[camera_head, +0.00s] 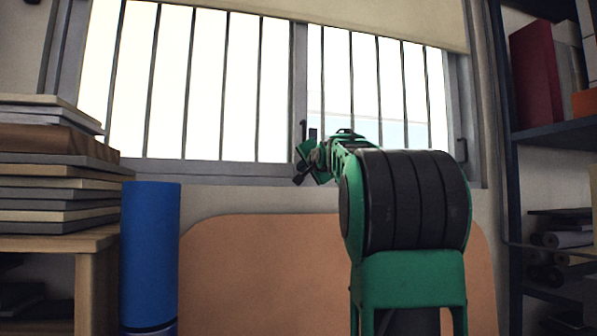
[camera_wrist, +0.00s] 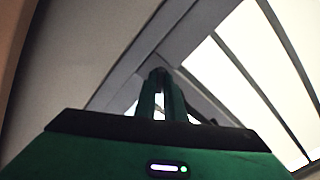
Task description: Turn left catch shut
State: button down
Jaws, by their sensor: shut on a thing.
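The window (camera_head: 297,75) has a grey frame and two bright barred panes. A small dark catch (camera_head: 303,129) sits on the middle upright of the frame, and its upper end shows just above my gripper. My green gripper (camera_head: 305,160) is at this upright, low on the window, with my arm reaching in from the right. In the wrist view my gripper (camera_wrist: 159,82) has its two fingers close together against the grey frame, closed on a small dark part at their tips. The fingers hide most of that part, so the catch's exact angle cannot be told.
A second dark handle (camera_head: 462,150) is on the right frame upright. A blue cylinder (camera_head: 150,255) and a stack of boards (camera_head: 60,190) stand at left. An orange panel (camera_head: 260,270) is below the window. Shelves (camera_head: 555,135) stand at right.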

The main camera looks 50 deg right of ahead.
jog(key=n, duration=1.1)
jog(key=shift+a, duration=0.1)
jog(key=shift+r+n, duration=0.1)
jog(key=shift+n, duration=0.2)
dwell(0.3)
jog(key=c, duration=1.9)
grip_release()
jog(key=shift+w, duration=0.1)
jog(key=shift+o, duration=0.3)
jog(key=v, duration=1)
jog(key=shift+s, duration=0.35)
jog(key=shift+a, duration=0.15)
